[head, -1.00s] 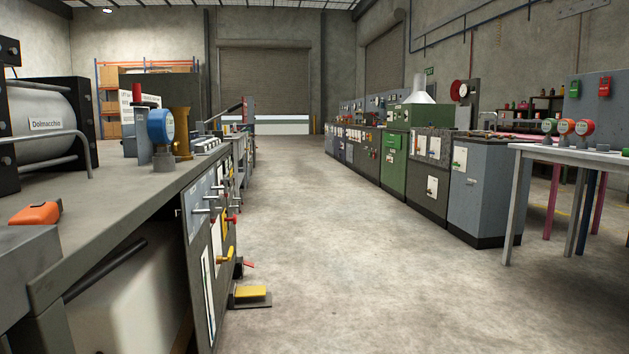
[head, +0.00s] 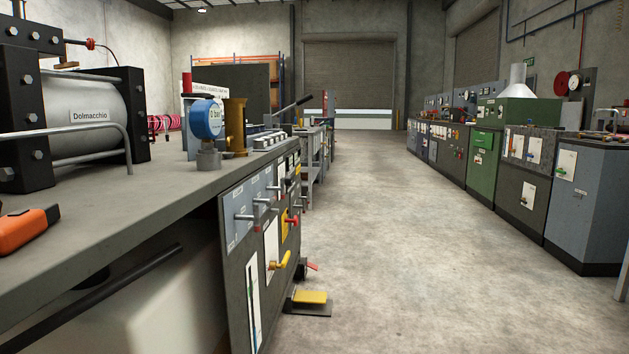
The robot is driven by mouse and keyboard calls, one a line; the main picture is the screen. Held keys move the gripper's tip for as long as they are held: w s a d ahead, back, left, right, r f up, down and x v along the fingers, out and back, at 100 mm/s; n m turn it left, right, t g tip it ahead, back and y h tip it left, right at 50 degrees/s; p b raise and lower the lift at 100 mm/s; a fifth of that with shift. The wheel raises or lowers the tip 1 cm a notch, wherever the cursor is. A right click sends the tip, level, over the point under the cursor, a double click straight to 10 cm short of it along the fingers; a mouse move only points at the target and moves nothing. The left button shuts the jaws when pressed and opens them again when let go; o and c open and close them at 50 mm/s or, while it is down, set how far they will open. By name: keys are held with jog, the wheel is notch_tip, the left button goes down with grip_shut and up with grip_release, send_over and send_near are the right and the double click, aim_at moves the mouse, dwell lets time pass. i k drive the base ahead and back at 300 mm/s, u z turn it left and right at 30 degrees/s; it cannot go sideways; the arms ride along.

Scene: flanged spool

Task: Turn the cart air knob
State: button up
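I cannot pick out the cart air knob for certain. On the left, the side panel of a long grey workbench (head: 150,190) carries several grey handles (head: 258,202), a red knob (head: 293,220) and a yellow lever (head: 281,262). A small grey cart-like stand (head: 313,160) is just beyond the bench, with its fittings too small to read. My gripper is not in view.
On the bench are a clamped cylinder marked Dolmacchio (head: 88,113), a blue gauge (head: 206,119), a brass cylinder (head: 236,125) and an orange tool (head: 25,234). A yellow pedal (head: 310,297) sits on the floor. The aisle (head: 400,230) is clear; cabinets (head: 593,200) line its right side.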

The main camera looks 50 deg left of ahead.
aim_at(288, 180)
jog(key=i, duration=1.2)
jog(key=u, duration=2.55)
